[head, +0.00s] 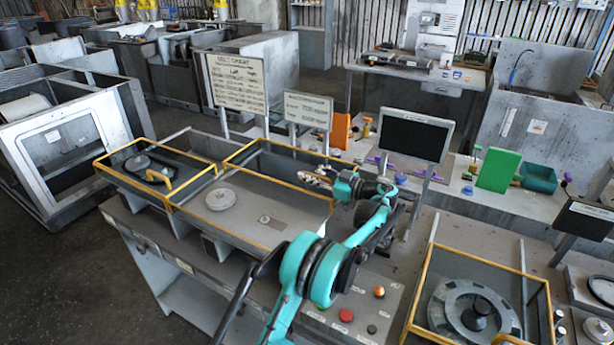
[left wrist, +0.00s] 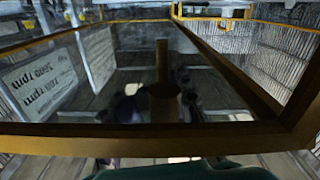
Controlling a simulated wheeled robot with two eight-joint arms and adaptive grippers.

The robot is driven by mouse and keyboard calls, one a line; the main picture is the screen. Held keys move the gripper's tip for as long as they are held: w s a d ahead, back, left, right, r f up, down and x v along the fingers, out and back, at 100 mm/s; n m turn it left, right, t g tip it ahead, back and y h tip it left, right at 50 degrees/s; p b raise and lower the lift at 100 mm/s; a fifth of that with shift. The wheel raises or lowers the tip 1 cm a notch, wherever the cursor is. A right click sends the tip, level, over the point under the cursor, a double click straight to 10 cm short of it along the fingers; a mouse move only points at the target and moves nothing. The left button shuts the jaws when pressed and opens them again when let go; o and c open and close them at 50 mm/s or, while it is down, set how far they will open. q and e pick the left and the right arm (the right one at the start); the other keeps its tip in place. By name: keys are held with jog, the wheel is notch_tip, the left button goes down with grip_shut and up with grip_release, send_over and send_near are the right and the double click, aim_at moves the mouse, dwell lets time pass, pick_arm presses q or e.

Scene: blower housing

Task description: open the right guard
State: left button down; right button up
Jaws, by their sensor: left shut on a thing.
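The right guard (head: 243,154) is a clear, yellow-framed cover over the middle bay of the grey bench. A pale round disc (head: 220,198) shows inside that bay. My left gripper (head: 317,176) is at the guard's right side and is shut on the guard. The exact part between its fingers is hidden. In the left wrist view, the guard's yellow-brown frame (left wrist: 140,146) and dark clear pane fill most of the picture, close to the camera. How far the guard is open cannot be told. My right gripper is not in view.
The left guard (head: 117,155), with a yellow handle, adjoins it. Another yellow-framed box (head: 415,286) is at the lower right. Two signs (head: 237,83) and a dark screen (head: 414,135) stand behind the bench. A red button (head: 346,315) is at the front, below my arm.

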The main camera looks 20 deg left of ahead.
pick_arm(q)
jog(key=shift+w+d+f, duration=0.1)
jog(key=shift+d, duration=0.05)
jog(key=c, duration=1.6)
grip_release()
jog(key=d, duration=0.8)
jog(key=s+d, duration=0.1)
jog(key=d, duration=0.3)
